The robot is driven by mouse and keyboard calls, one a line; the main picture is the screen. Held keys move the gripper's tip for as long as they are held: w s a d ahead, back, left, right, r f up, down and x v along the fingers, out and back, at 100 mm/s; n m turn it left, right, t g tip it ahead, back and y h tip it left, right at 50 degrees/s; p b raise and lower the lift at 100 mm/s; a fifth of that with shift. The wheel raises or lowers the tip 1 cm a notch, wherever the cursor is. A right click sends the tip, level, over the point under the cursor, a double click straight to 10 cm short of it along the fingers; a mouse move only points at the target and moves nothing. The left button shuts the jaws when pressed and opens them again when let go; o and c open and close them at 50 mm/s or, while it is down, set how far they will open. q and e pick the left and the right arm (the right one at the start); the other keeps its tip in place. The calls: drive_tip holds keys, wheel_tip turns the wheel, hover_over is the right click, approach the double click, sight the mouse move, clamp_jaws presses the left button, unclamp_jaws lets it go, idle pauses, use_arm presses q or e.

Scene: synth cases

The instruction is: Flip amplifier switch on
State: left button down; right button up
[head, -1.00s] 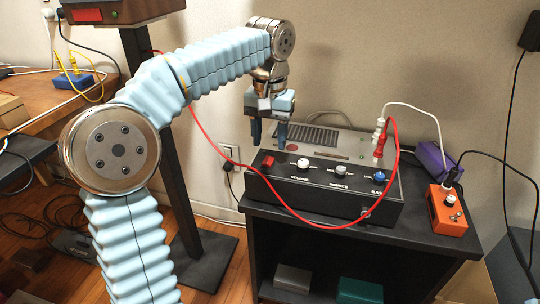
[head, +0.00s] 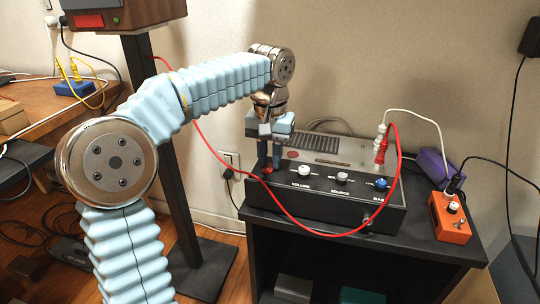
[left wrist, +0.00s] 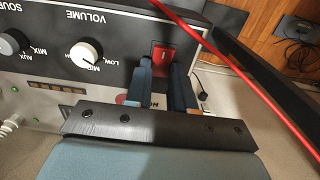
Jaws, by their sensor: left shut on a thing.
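The amplifier (head: 325,205) sits on a black stand, its black front panel facing me, with a light metal top. Its red rocker switch (left wrist: 163,54) is at the left end of the panel, next to the white volume knob (left wrist: 86,53). My left gripper (head: 269,167) points down at the panel's left end. In the left wrist view, its two blue fingers (left wrist: 160,80) are on either side of the red switch, shut on it. The fingers hide part of the switch in the head view. My right gripper is not in view.
A red cable (head: 310,228) loops in front of the amplifier to plugs (head: 380,150) on its top right. An orange box (head: 450,216) and a purple case (head: 437,164) stand to the right. A dark post (head: 178,160) stands left of the stand.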

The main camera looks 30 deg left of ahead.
sight(264, 179)
use_arm(q)
drive_tip(key=shift+s+f+b, duration=0.1)
drive_tip(key=shift+f+b, duration=0.05)
drive_tip(key=shift+b, duration=0.25)
drive_tip(key=t+b, duration=0.2)
drive_tip(key=shift+s+f+b, duration=0.15)
drive_tip(key=shift+s+b, duration=0.05)
drive_tip(key=shift+b, duration=0.15)
drive_tip(key=shift+s+d+r+t+y+b, duration=0.1)
drive_tip(key=shift+r+t+y+b, duration=0.2)
drive_tip(key=shift+t+b, duration=0.15)
drive_tip(key=shift+r, duration=0.1)
drive_tip(key=c, duration=1)
unclamp_jaws()
drive_tip(key=shift+o, duration=0.2)
drive_tip(key=p+v, duration=0.4)
drive_tip(key=v, duration=0.9)
drive_tip(key=shift+r, duration=0.35)
